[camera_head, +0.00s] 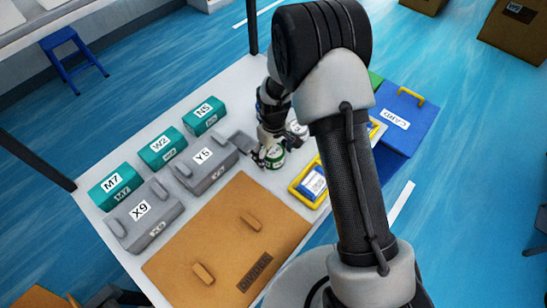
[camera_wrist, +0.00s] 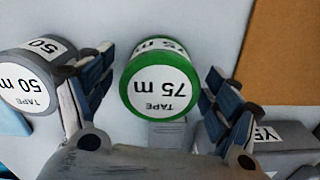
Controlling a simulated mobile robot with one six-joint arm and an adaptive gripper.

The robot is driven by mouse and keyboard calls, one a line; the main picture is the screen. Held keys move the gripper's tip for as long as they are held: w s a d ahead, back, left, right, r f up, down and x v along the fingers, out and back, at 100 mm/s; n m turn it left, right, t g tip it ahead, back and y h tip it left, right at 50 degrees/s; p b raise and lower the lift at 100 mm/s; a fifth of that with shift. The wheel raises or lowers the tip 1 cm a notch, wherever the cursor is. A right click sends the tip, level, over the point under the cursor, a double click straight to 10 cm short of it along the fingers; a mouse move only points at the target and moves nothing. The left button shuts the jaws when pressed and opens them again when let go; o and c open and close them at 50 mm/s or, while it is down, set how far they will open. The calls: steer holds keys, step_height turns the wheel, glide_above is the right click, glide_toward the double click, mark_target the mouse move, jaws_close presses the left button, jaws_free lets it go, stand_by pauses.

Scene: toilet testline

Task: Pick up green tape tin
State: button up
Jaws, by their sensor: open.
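The green tape tin (camera_wrist: 160,82) is a round tin with a green rim and white labels reading "TAPE 75 m". In the wrist view it lies between the two spread fingers of my gripper (camera_wrist: 155,100), with a gap on each side. In the head view the tin (camera_head: 274,157) stands on the white table just by my gripper (camera_head: 268,150), partly hidden by it. My gripper is open and holds nothing. A grey tin (camera_wrist: 36,80) labelled "TAPE 50 m" lies to the left in the wrist view, close beside the left finger.
Grey boxes X9 (camera_head: 145,214) and Y5 (camera_head: 204,165) and teal boxes M7, W2 and N5 stand left. A brown board (camera_head: 225,225) with handles covers the table's front. A yellow-rimmed tray (camera_head: 297,189) and the blue CARD box (camera_head: 410,115) are on the right, partly behind my arm.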

steer(key=shift+c, duration=0.3)
steer(key=c, duration=1.3)
steer(key=shift+r, duration=0.1)
